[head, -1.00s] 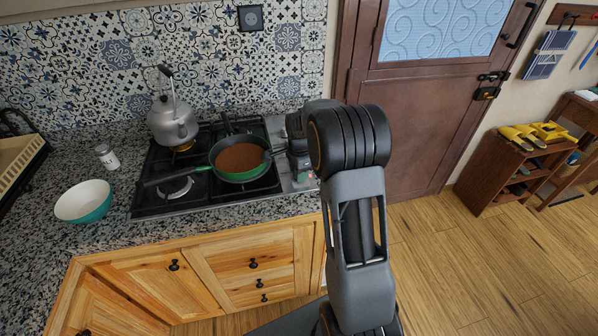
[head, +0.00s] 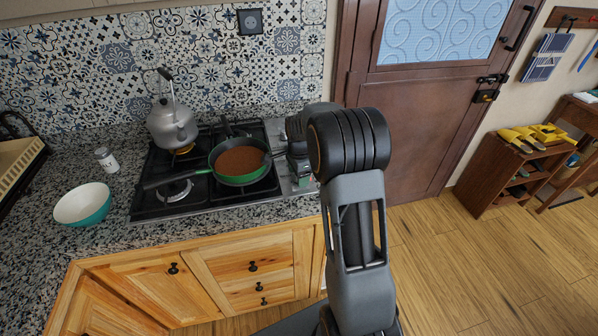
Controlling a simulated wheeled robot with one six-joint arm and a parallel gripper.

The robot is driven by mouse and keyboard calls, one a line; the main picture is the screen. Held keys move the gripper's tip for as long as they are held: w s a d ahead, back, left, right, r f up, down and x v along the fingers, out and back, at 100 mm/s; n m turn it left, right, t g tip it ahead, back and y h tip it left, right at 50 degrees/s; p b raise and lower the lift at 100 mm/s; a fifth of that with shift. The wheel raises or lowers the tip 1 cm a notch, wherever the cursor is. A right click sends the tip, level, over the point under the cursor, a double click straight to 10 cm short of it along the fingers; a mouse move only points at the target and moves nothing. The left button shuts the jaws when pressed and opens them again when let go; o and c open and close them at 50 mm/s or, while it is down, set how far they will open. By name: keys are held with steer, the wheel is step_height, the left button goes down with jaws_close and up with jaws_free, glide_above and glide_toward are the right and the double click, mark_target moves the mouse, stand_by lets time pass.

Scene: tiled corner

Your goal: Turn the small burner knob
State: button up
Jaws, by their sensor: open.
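The stove (head: 205,210) is a black hob with a metal strip (head: 277,130) along its right side. My arm and gripper cover most of that strip, and I cannot make out the small burner knob. My gripper (head: 287,168) is at the right edge of the stove, low over the strip. It looks open, partly hidden by my own arm. I cannot tell whether it touches a knob. The front-left burner (head: 175,189) is bare, with a pan handle passing over it.
A green pan (head: 240,163) with brown contents sits close left of my gripper. A teal bowl (head: 83,205) and a shaker (head: 106,159) are on the counter. The floor at right is clear.

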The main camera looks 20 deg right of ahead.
step_height(320, 180, up, 14)
steer(key=shift+s, duration=0.2)
stand_by(0.4)
steer(key=shift+f, duration=0.1)
steer(key=s+a+f+n+t, duration=0.1)
steer(key=s+a+n, duration=0.4)
steer(key=s+n, duration=0.4)
steer(key=s+a+f+n+t, duration=0.1)
steer(key=s+a+n+t, duration=0.1)
steer(key=s+a+n, duration=0.3)
steer(key=shift+s+a+f+n, duration=0.35)
steer(key=shift+s+n, duration=1.85)
steer(key=shift+s, duration=1.6)
steer(key=shift+r, duration=0.1)
steer(key=shift+c, duration=0.2)
